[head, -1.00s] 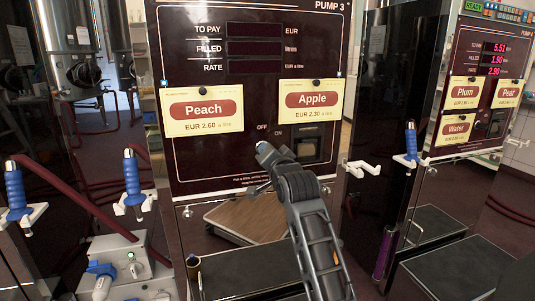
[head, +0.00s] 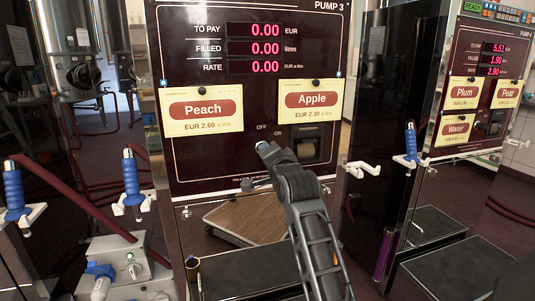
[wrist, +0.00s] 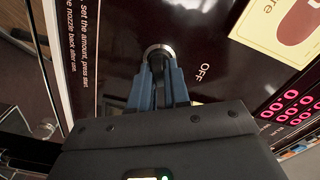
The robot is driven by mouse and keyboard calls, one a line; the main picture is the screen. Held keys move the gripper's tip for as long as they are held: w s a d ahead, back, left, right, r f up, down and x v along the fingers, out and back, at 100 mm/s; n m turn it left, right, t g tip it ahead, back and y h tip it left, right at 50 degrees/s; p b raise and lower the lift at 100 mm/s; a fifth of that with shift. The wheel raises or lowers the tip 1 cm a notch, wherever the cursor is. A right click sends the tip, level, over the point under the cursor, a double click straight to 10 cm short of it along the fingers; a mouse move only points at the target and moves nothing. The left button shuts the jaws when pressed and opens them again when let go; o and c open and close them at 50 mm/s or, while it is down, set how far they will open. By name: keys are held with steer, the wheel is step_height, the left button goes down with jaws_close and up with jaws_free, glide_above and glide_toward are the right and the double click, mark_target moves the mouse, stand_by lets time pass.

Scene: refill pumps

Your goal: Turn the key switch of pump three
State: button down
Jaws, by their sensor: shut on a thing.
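Pump three (head: 185,90) stands in front of me, its display (head: 253,48) lit with 0.00 in all three rows. The key switch's round metal collar (wrist: 158,51) shows in the wrist view, close to the OFF label. My gripper (wrist: 158,80) is shut on the key of the switch, with its fingertips at the collar. The key itself is mostly hidden between the fingers. In the head view my gripper (head: 262,150) reaches the panel just below OFF and left of ON, and covers the switch.
A Peach card (head: 203,109) and an Apple card (head: 312,100) hang above my gripper. A dark recessed slot (head: 311,146) is to its right. Blue-handled nozzles (head: 131,180) hang at the left. Pump four (head: 480,100) stands at the right. A black step (head: 250,270) lies below.

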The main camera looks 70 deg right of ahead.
steer(key=c, duration=1.2)
jaws_free()
steer(key=shift+o, duration=0.2)
steer(key=v, duration=0.7)
steer(key=shift+s+a, duration=0.25)
steer(key=shift+a, duration=0.05)
